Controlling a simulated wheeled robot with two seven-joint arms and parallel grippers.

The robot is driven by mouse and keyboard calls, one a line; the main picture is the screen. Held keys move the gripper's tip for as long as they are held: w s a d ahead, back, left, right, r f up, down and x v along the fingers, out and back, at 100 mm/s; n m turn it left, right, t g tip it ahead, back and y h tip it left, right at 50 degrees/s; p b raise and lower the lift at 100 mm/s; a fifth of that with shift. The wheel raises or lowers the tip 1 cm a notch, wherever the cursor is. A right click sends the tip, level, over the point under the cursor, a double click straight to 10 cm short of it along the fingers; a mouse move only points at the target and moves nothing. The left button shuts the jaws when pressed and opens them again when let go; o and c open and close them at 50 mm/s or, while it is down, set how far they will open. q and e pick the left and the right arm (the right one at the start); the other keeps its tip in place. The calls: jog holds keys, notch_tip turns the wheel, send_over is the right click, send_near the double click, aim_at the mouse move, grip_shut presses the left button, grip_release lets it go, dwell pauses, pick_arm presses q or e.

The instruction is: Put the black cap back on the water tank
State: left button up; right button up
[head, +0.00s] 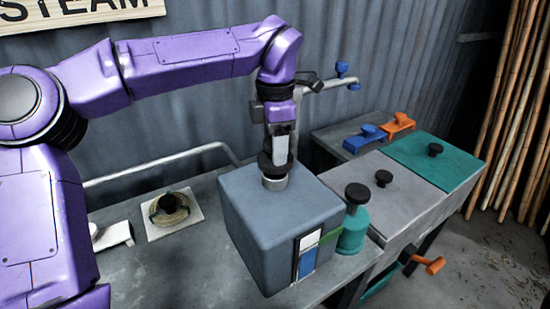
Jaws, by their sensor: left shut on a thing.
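The water tank (262,228) is a blue-grey box on the bench, with a short light-grey neck (275,183) on its top. My left gripper (278,152) points down over the neck and is shut on the black cap (271,167). The cap is right at the top of the neck; I cannot tell whether it is seated or just above it. The fingers partly hide the cap. My right gripper is not in view.
A teal bottle with a black top (354,232) stands close to the tank's right. A grey lidded box (362,190) with a teal lid section (440,160) lies beyond. Blue (365,138) and orange (398,124) clamps sit behind. A coil on a white plate (172,214) lies left.

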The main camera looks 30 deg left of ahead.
pick_arm(q)
jog(key=s+d+r+b, duration=0.1)
jog(key=s+d+r, duration=0.7)
jog(key=d+r, duration=0.25)
jog(key=w+a+f+p, duration=0.2)
jog(key=a, duration=0.1)
jog(key=w+a+f+p, duration=0.2)
jog(key=w+a, duration=0.1)
jog(key=a, duration=0.1)
jog(key=w+a+f+p, duration=0.2)
jog(key=a, duration=0.2)
jog(key=shift+w+a+f+p, duration=0.1)
jog(key=shift+w+f+p, duration=0.1)
jog(key=shift+p, duration=0.1)
jog(key=shift+w+f, duration=0.1)
jog(key=shift+w, duration=0.25)
jog(key=shift+d+f+b, duration=0.35)
jog(key=shift+b, duration=0.25)
jog(key=f+b, duration=0.3)
jog(key=b, duration=0.1)
jog(key=shift+a+f, duration=0.2)
jog(key=shift+f, duration=0.15)
jog(key=shift+d+f+b, duration=0.15)
jog(key=shift+f+b, duration=0.2)
jog(key=shift+f, duration=0.4)
